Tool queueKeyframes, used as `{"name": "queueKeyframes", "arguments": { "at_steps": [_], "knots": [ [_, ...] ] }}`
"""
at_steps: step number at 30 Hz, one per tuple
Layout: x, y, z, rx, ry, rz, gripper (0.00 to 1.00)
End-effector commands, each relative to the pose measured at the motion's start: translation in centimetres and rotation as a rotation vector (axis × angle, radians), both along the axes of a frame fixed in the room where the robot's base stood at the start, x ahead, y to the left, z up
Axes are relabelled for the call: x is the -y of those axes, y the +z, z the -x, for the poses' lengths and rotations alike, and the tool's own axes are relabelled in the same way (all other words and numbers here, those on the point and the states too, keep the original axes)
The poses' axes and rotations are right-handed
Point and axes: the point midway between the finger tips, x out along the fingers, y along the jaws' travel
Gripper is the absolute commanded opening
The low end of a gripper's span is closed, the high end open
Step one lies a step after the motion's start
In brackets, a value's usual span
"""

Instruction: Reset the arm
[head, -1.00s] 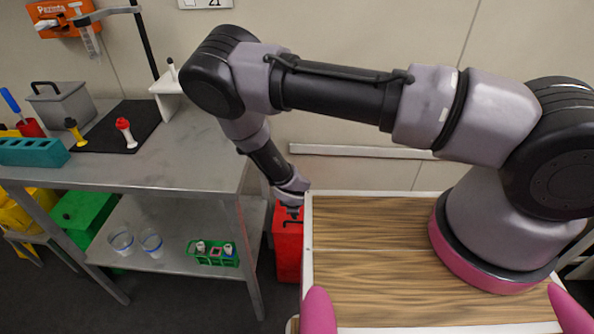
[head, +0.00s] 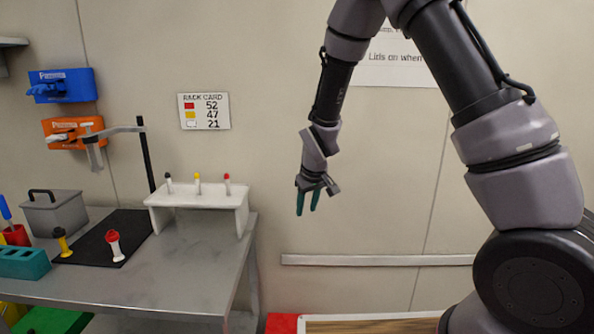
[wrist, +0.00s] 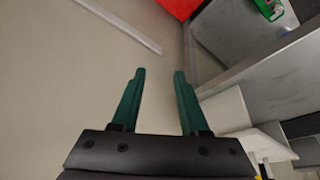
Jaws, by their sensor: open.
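My gripper (head: 307,210) hangs in the air in front of the wall, to the right of the steel table in the head view. Its two green fingers point down and nothing is between them. In the wrist view my gripper (wrist: 158,78) has its fingers apart, with wall and floor behind the gap. My arm comes down to it from the upper right, bent at the elbow above the top of the head view.
The steel table (head: 190,270) carries a white rack (head: 200,205) with several capped tubes, a teal block (head: 22,263) and a grey box (head: 55,213). A red bin (head: 281,324) stands low beside it. A wall rail (head: 375,260) runs right. Air around my gripper is clear.

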Motion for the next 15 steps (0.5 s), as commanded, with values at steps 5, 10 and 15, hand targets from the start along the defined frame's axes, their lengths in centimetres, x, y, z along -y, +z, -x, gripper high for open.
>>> {"name": "queueKeyframes", "arguments": {
  "at_steps": [5, 10, 15],
  "knots": [
    [4.8, 9.1, 0.6, 0.004, -0.168, -0.117, 0.44],
    [9.5, 16.4, 3.0, 0.012, -0.308, -0.213, 0.44],
    [13.9, 22.4, 6.8, 0.031, -0.437, -0.298, 0.44]
  ]
}}
